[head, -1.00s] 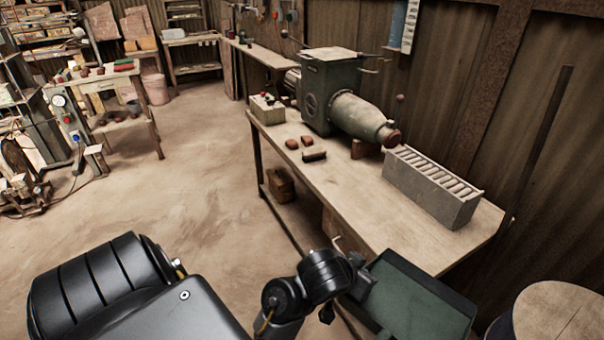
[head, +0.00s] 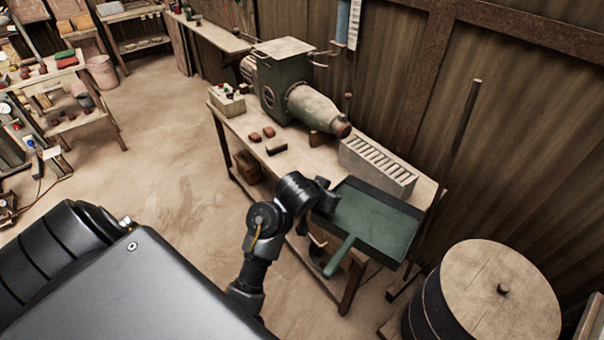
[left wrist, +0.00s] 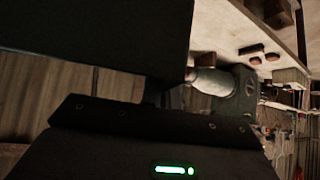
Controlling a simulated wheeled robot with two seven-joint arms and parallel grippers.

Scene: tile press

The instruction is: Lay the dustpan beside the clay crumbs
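The green dustpan (head: 375,222) is at the near right end of the workbench (head: 310,175), with its handle (head: 340,257) pointing toward me. My left gripper (head: 326,199) is at the pan's left edge and appears shut on it. In the left wrist view the dark pan (left wrist: 95,30) fills the upper left, close to the gripper (left wrist: 150,105). I cannot tell whether the pan touches the bench. Small reddish-brown clay lumps (head: 268,132) lie mid-bench; I make out no finer crumbs. My right gripper is out of view.
A green extruder machine (head: 283,85) stands on the bench behind the lumps. A grey slotted block (head: 378,168) is just behind the dustpan. A round wooden-topped drum (head: 500,290) stands at the lower right. Open floor (head: 150,150) lies to the left.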

